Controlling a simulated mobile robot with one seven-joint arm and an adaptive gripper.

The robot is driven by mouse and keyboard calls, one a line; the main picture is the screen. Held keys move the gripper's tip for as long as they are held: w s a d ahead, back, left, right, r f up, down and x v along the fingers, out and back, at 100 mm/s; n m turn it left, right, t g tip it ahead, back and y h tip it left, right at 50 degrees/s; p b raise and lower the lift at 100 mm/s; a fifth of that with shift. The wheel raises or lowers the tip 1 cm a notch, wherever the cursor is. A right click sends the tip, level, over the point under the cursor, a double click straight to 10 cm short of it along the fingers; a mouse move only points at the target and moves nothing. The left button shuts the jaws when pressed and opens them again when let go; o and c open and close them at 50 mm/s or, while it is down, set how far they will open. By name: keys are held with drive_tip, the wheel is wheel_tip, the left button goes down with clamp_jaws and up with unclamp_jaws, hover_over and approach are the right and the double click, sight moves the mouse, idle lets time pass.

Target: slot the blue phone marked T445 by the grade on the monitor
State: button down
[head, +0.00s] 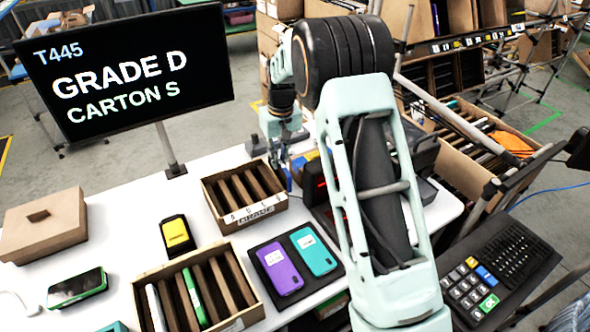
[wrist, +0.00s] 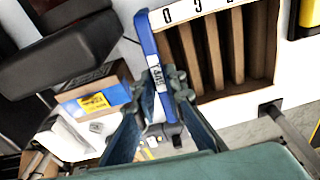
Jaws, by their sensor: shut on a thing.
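The monitor (head: 120,75) reads T445, GRADE D, CARTON S. My gripper (head: 282,165) is at the right back of the small slotted carton (head: 277,203). In the wrist view my gripper (wrist: 162,92) is shut on the blue phone (wrist: 149,50), which is seen nearly edge-on with a white label. The phone appears beside the carton's wall, not in a slot; whether it touches the wall I cannot tell. The small carton shows letter marks along its rim and empty-looking slots in the wrist view (wrist: 273,84). The fingers partly hide the phone's lower end.
A larger slotted carton (head: 148,277) in front holds a white and a green phone. Purple (head: 279,270) and teal (head: 314,251) phones lie on a black pad. A yellow-screened device (head: 176,236), a green-edged phone (head: 77,287) and a lidded box (head: 45,228) stand left.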

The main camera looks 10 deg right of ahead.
drive_tip(key=w+a, duration=0.4)
drive_tip(key=a, duration=0.1)
drive_tip(key=shift+n, duration=0.4)
drive_tip(key=shift+f+b, duration=2.6)
drive_tip(key=shift+f, duration=2)
drive_tip(key=shift+f, duration=0.3)
drive_tip(key=c, duration=1.9)
unclamp_jaws()
wheel_tip(320, 180, up, 12)
drive_tip(key=s, duration=0.1)
drive_tip(key=shift+s+d, duration=0.2)
